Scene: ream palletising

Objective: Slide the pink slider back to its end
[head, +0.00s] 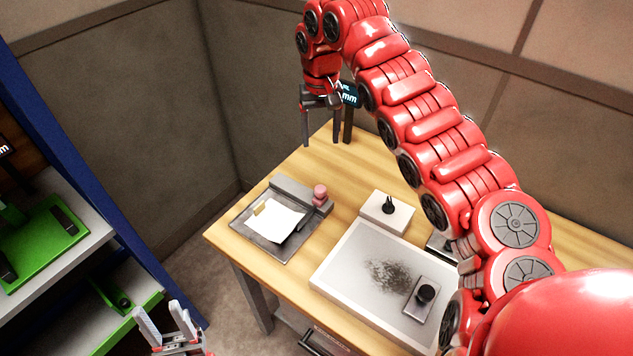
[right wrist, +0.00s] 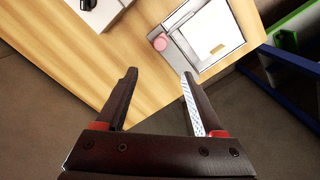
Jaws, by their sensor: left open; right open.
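The pink slider (head: 320,195) is a small pink knob at the right end of the grey bar on a dark grey tray (head: 257,244), which holds a white sheet (head: 272,220). The slider also shows in the right wrist view (right wrist: 160,43), beyond the fingertips. My right gripper (head: 321,142) is open and empty, raised above the far part of the table, behind and apart from the slider. In the right wrist view its two fingers (right wrist: 158,74) are spread. My left gripper (head: 160,311) is open and empty at the bottom left, off the table's front-left side.
On the wooden table (head: 310,160), a white box with a black knob (head: 386,211) stands right of the tray. A wide white tray (head: 345,260) with dark specks and a black-knobbed block (head: 425,294) lies nearer. A blue-framed shelf (head: 95,175) with green items stands left.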

